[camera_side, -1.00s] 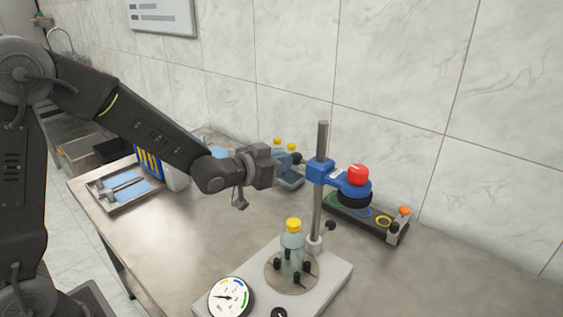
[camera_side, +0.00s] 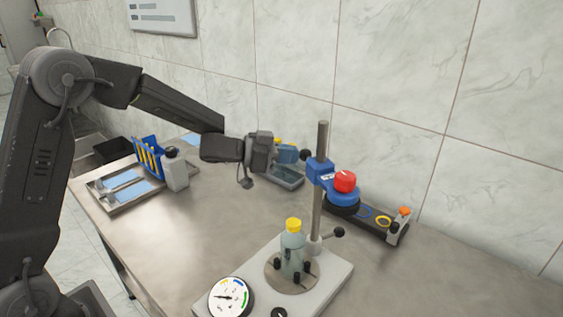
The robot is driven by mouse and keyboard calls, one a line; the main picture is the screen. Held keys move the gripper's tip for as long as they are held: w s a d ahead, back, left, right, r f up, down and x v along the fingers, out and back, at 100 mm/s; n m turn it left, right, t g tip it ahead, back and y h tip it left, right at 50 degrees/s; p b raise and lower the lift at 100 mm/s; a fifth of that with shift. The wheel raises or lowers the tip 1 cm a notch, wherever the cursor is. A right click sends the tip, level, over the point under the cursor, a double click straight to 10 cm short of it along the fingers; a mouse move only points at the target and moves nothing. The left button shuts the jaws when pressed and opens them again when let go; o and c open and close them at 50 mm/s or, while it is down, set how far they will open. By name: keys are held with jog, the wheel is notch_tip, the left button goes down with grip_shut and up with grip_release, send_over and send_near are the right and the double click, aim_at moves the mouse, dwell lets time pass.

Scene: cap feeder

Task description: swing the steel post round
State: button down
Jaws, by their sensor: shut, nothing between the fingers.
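The steel post (camera_side: 322,145) stands upright at the back of a light grey base plate. A blue arm (camera_side: 322,171) is clamped around it and carries a red-topped head (camera_side: 345,182) with a black underside to the right. A black ball knob (camera_side: 305,154) shows left of the post. My gripper (camera_side: 293,155) is shut and empty just left of this knob; I cannot tell whether they touch. A clear bottle with a yellow cap (camera_side: 293,225) stands upright on the round disc (camera_side: 301,287) among black pegs, in front of the post and left of the head.
A dial gauge (camera_side: 230,297) sits at the base's front left.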

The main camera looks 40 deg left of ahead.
aim_at(303, 150)
jog(key=w+m+g+h, duration=0.1)
jog(key=m+g, duration=0.1)
jog(key=w+m+g+h, duration=0.1)
jog(key=m+g+h, duration=0.1)
jog(key=w+d+m+g+h, duration=0.1)
jog(key=w+g, duration=0.1)
jog(key=shift+w+f+m+h, duration=0.1)
jog(key=shift+m+h, duration=0.3)
jog(key=shift+w+d, duration=1.8)
jog(key=shift+d, duration=0.25)
jog(key=w+a+r, duration=0.1)
jog(key=a, duration=0.6)
jog(key=w+a+r, duration=0.1)
jog(key=a+r, duration=0.1)
jog(key=a, duration=0.4)
jog(key=shift+w+a, duration=0.35)
jog(key=shift+w, duration=0.05)
